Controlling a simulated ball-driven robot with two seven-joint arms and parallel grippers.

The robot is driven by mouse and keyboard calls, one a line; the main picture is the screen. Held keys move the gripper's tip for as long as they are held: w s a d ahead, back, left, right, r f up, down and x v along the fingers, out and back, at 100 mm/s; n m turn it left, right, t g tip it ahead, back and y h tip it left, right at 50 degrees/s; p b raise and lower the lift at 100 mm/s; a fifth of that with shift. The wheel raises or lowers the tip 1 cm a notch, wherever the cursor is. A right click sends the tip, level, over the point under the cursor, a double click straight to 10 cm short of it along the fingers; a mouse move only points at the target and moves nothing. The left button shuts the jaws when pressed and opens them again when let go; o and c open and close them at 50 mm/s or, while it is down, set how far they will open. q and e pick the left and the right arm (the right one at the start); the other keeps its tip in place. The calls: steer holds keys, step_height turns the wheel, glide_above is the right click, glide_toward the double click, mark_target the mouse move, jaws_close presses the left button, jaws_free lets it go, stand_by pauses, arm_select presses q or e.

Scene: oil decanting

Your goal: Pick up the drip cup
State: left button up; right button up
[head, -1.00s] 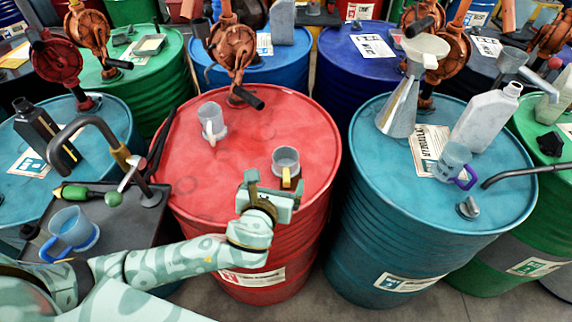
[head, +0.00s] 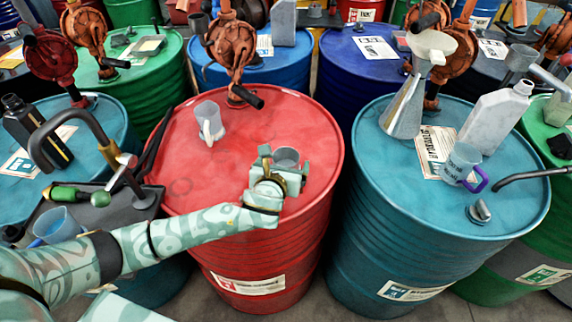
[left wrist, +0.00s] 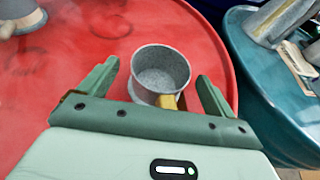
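A small grey speckled cup with a yellow handle, which I take as the drip cup (head: 287,156), stands upright on the red drum (head: 225,175) near its right side. In the left wrist view the cup (left wrist: 160,66) shows its open mouth, with the handle pointing towards the gripper. My left gripper (head: 283,168) is open at the near side of the cup. In the left wrist view its fingers (left wrist: 157,78) stand apart, one to each side of the cup and handle, with gaps visible. My right gripper is not in view.
A pale measuring cup (head: 210,120) stands further back on the red drum, near a rusty pump (head: 230,50). On the teal drum at right are a funnel (head: 405,100), a grey jug (head: 495,118) and a purple-handled cup (head: 462,163). The red lid's middle is clear.

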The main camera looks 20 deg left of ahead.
arm_select(q)
steer(key=c, duration=0.9)
steer(key=shift+c, duration=0.2)
